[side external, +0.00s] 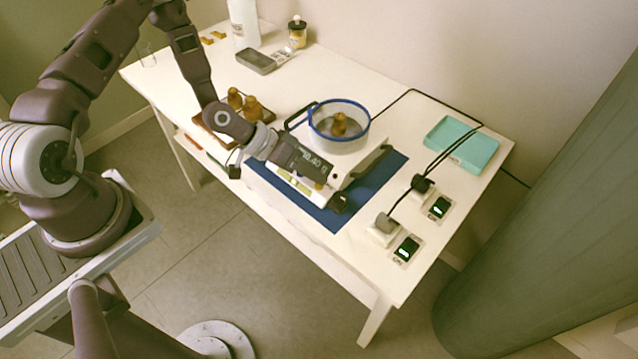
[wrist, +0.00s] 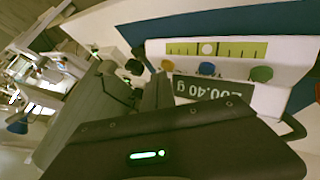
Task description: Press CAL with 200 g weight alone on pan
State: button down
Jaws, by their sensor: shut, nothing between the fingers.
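The white scale (side external: 362,172) stands on a blue mat (side external: 385,180). Its dark display (wrist: 205,90) is partly covered by my gripper; the visible digits end in "00.40 g". A yellow-orange button (wrist: 167,65), a blue button (wrist: 207,68) and a green button (wrist: 261,74) line its front; their labels are not readable. A brass-coloured piece (side external: 339,124), apparently the weight, sits inside a clear blue-rimmed round vessel (side external: 342,143) over the pan; the pan itself is hidden. My gripper (wrist: 158,92) is shut and empty, low over the panel, its tips close to the yellow-orange button. Contact cannot be told.
Brown pieces (side external: 253,107) stand on a wooden holder left of the scale. A teal tray (side external: 462,143) lies at the right. A white bottle (side external: 243,22) stands at the back.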

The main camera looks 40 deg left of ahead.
aim_at(314, 187)
jog(key=shift+f, duration=0.35)
dwell(0.4)
jog(key=shift+r, duration=0.8)
jog(key=shift+r, duration=2.5)
